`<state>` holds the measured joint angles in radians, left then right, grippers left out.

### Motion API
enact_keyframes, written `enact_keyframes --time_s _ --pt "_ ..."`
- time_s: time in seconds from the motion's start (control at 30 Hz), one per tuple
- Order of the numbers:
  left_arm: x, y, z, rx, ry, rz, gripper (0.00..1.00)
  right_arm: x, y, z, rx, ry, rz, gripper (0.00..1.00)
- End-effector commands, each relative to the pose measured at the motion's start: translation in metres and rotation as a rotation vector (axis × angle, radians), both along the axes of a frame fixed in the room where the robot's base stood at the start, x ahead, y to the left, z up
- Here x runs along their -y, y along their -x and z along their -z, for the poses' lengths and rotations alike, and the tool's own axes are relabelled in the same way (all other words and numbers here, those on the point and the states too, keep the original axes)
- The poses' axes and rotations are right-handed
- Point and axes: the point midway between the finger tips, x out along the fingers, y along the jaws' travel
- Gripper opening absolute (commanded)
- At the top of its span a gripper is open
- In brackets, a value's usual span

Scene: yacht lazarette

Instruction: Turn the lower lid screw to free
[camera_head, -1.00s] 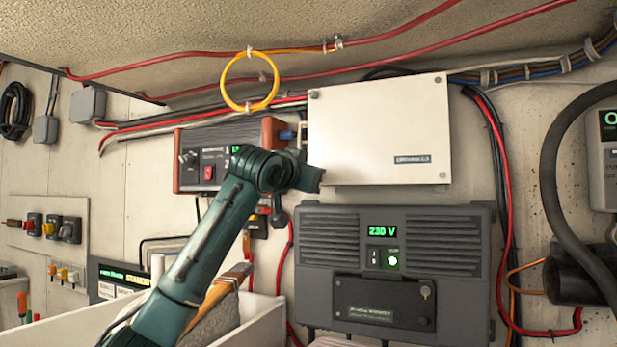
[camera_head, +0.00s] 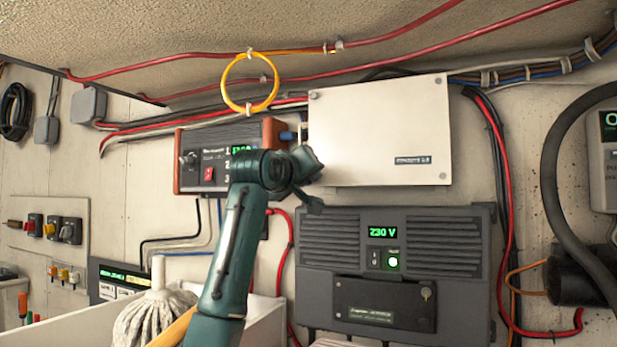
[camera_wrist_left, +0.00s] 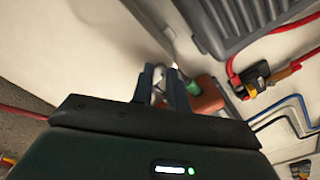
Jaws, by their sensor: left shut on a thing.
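The white lid (camera_head: 380,130) is a flat box cover on the wall, closed and level. In the left wrist view the two dark fingers (camera_wrist_left: 163,88) point at the pale lid surface, shut on a small shiny piece, the lower lid screw (camera_wrist_left: 159,85). The screw is mostly hidden between the fingers. My right gripper is not in view.
A grey inverter (camera_head: 470,290) reading 230 V is just below the lid. A charger with red-brown ends (camera_head: 273,133) is close on the left. A yellow cable loop (camera_head: 226,83) hangs above. A mop (camera_head: 150,315) stands at lower left. Red cables run along the right.

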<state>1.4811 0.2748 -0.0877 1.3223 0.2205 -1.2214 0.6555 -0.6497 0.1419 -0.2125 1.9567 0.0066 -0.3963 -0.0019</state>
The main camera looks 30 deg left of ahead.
Motion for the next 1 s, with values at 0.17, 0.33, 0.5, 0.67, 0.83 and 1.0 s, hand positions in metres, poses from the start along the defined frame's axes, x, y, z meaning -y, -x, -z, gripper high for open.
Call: enact_keyframes --time_s 0.17,0.33,0.5,0.67,0.83,1.0 --pt "-0.0002 0.0003 -0.001 0.009 0.097 -0.001 0.0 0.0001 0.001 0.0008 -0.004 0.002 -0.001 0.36" --pt "-0.0005 0.0004 -0.001 0.012 0.153 0.0 0.0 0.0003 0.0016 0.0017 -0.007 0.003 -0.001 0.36" --pt "-0.0009 0.0006 -0.001 0.015 0.177 -0.002 0.0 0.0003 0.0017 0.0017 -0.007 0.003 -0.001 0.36" --pt "-0.0011 0.0007 -0.0011 0.015 0.183 -0.002 0.0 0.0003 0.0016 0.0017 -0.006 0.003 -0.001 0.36" --pt "-0.0011 0.0007 -0.0013 0.015 0.183 -0.002 0.0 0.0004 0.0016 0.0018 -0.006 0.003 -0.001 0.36" --pt "-0.0011 0.0008 -0.0013 0.015 0.182 -0.002 0.22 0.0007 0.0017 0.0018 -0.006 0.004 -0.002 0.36"
